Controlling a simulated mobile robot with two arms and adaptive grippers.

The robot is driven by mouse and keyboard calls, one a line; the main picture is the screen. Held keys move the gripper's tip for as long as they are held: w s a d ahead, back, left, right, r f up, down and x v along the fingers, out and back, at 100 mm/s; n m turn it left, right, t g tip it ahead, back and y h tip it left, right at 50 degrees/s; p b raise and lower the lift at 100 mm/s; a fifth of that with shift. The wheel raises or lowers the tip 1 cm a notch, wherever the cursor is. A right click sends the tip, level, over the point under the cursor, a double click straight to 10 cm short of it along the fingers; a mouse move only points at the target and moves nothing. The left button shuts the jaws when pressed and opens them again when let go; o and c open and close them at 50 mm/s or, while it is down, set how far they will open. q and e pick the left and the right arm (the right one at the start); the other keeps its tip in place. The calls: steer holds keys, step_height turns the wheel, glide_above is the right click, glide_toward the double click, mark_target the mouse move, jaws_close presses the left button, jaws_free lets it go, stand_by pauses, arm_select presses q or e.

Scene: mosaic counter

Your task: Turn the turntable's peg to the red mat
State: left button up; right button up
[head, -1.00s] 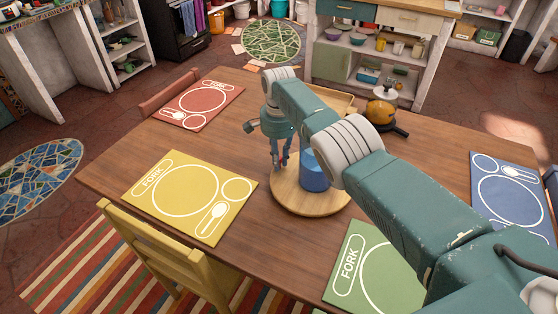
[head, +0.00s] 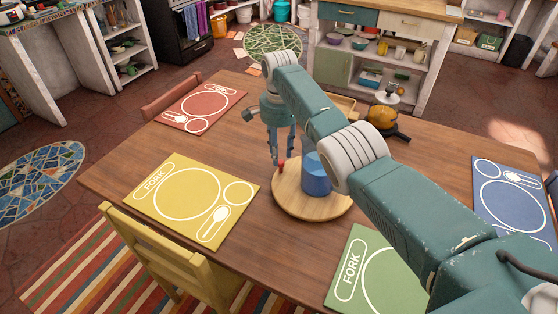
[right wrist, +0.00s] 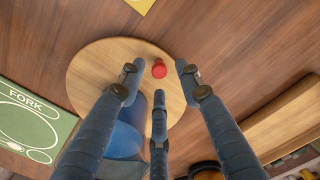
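The round wooden turntable (head: 310,208) lies on the table. Its short red peg (head: 281,167) stands near the rim, on the side facing the yellow mat (head: 190,200). A blue cylinder (head: 316,176) stands on the turntable to the right of the peg. The red mat (head: 201,107) lies at the table's far left. My right gripper (head: 282,158) points down just above the peg, fingers apart and empty. In the right wrist view, the peg (right wrist: 159,69) shows between the spread fingertips (right wrist: 156,82), not gripped. My left gripper is not in view.
A green mat (head: 380,275) lies at the near side and a blue mat (head: 512,197) at the right. Bare table separates the turntable from the red mat.

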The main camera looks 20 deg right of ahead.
step_height(320, 180, up, 7)
steer(key=shift+a, duration=0.1)
stand_by(0.5)
